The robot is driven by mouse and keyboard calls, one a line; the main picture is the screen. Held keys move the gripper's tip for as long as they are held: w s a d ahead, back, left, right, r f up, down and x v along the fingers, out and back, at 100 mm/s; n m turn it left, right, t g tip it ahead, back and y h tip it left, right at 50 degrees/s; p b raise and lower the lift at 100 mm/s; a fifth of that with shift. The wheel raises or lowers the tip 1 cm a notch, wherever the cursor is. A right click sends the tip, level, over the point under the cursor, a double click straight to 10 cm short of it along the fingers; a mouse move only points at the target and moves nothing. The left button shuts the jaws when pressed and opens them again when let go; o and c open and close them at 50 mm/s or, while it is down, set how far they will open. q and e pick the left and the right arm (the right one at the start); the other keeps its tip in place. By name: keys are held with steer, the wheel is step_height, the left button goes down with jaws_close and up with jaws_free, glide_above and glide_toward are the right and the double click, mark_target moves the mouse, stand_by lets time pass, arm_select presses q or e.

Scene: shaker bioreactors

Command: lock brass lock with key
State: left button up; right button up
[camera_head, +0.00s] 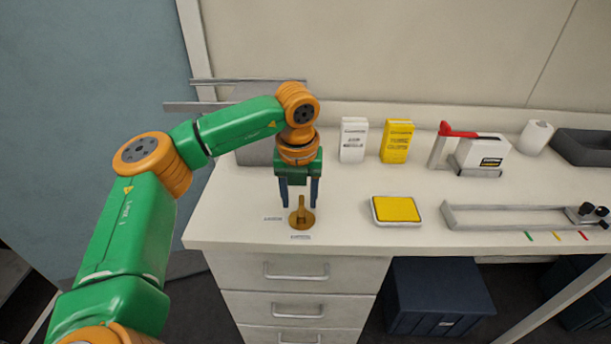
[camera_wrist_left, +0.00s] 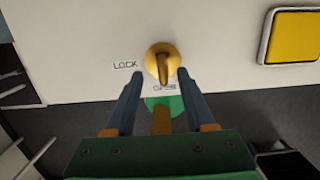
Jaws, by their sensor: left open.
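The brass lock (camera_head: 302,218) sits on the white counter near its front edge, with an upright brass key (camera_head: 301,205) standing in it. Small printed labels lie to its left and in front of it. In the left wrist view the round brass lock (camera_wrist_left: 154,51) shows with the key (camera_wrist_left: 162,70) pointing toward the label in front, and the label at left reads "LOCK". My left gripper (camera_head: 299,206) points down over the lock, its two fingers apart on either side of the key, open and empty. Contact with the key cannot be told. My right gripper is not in view.
A yellow pad in a tray (camera_head: 374,214) lies right of the lock. White (camera_head: 353,140) and yellow (camera_head: 396,141) boxes stand behind. A metal rail fixture (camera_head: 515,206) and a red-handled device (camera_head: 482,154) are farther right. The counter's front edge (camera_head: 290,249) is close to the lock.

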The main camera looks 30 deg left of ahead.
arm_select(q)
steer(key=shift+w+a+f, duration=0.1)
steer(key=shift+w+f, duration=0.05)
steer(key=shift+f, duration=0.35)
steer(key=shift+w+a+f, duration=0.1)
steer(key=shift+w+f, duration=0.05)
steer(key=shift+f, duration=0.35)
steer(key=shift+w+d+f, duration=0.1)
steer(key=shift+w+f, duration=0.1)
steer(key=shift+w, duration=0.1)
steer(key=shift+s+r, duration=0.15)
steer(key=shift+s, duration=0.05)
steer(key=c, duration=0.5)
steer(key=shift+d, duration=0.1)
jaws_close()
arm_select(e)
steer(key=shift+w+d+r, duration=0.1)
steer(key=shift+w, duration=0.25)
arm_select(q)
steer(key=shift+s+f, duration=0.1)
steer(key=shift+f, duration=0.15)
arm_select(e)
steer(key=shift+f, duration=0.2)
